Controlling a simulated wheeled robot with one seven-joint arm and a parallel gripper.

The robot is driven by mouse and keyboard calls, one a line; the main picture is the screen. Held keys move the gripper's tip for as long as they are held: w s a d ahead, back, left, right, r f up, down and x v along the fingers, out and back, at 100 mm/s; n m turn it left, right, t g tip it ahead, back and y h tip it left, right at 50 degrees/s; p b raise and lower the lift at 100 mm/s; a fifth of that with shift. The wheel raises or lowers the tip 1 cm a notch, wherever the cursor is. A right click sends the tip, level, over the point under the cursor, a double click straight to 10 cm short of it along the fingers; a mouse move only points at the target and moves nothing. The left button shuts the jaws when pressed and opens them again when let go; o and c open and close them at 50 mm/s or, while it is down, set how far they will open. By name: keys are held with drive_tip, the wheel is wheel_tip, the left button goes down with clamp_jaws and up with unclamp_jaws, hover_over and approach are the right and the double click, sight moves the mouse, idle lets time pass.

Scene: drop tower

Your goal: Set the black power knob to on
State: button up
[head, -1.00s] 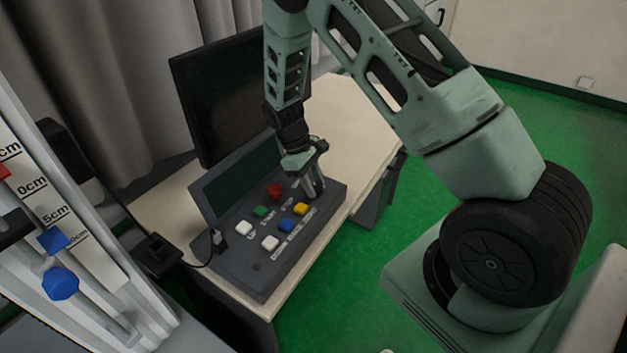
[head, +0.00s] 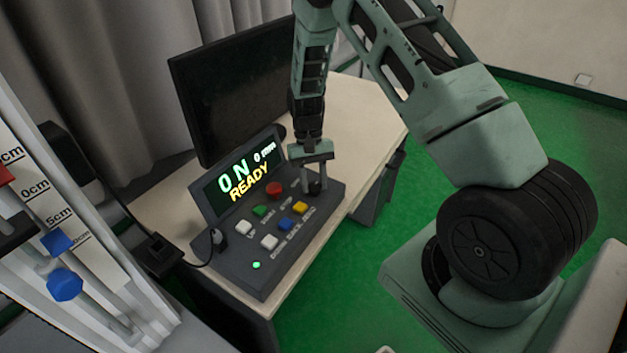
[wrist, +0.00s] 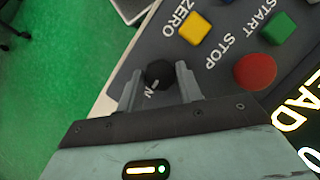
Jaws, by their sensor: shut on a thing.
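The black power knob (wrist: 158,74) sits near the corner of the grey control box (head: 272,273). In the head view the knob (head: 314,187) is at the box's right end, partly hidden by the fingers. My gripper (wrist: 160,88) has one finger on each side of the knob and is shut on it. In the head view my gripper (head: 313,183) points down at the box. The box's display (head: 244,177) is lit and reads "ON", "READY" and a small "0 mm". A small green light (head: 256,265) glows on the box's front left.
Red (head: 274,188), green (head: 260,211), yellow (head: 300,208), blue (head: 286,224) and white buttons (head: 269,242) lie close to the knob. A dark monitor (head: 232,95) stands behind the box. The desk (head: 360,115) is clear to the right.

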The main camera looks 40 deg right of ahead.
drive_tip(key=shift+w+m, duration=0.1)
drive_tip(key=shift+m, duration=0.3)
drive_tip(key=o, duration=1)
drive_tip(key=b+v, duration=0.2)
drive_tip(key=v, duration=1.5)
drive_tip(key=shift+d+r, duration=0.2)
drive_tip(key=shift+r, duration=0.05)
drive_tip(key=shift+a, duration=0.1)
